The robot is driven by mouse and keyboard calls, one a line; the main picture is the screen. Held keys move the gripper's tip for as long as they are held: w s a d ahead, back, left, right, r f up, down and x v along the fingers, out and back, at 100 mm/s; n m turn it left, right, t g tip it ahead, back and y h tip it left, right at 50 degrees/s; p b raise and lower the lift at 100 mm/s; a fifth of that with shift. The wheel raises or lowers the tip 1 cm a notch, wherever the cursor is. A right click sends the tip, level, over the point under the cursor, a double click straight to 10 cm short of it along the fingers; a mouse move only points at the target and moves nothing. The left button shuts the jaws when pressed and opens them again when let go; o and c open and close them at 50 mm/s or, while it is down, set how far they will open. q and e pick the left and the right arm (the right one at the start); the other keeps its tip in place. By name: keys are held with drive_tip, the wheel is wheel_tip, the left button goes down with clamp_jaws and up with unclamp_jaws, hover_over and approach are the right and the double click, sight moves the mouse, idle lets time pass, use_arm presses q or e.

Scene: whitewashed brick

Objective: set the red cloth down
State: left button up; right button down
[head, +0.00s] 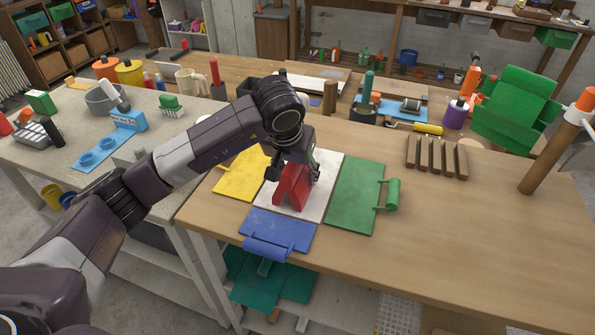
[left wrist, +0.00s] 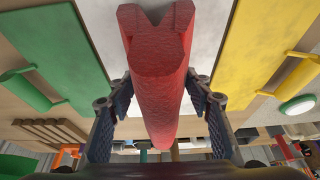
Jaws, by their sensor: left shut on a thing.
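The red cloth (head: 291,188) hangs folded from my left gripper (head: 292,167) in the head view, over the white square panel (head: 325,172) on the wooden table. In the left wrist view the cloth (left wrist: 158,75) runs between the two fingers of the left gripper (left wrist: 160,112), bunched into a thick roll with a notched far end. The left gripper is shut on it. I cannot tell whether the cloth's lower edge touches the panel. The cloth and the arm hide part of the panel. My right gripper is in neither view.
Around the white panel lie a yellow panel (head: 240,178), a green panel (head: 354,198) with a rolled end and a blue panel (head: 278,229). A wooden slatted rack (head: 437,158) stands to the right. The table's front right is clear. Tools and cups crowd the back.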

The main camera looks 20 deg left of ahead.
use_arm(q)
drive_tip(key=shift+f, duration=0.2)
drive_tip(key=o, duration=1.2)
drive_tip(key=shift+r, duration=0.1)
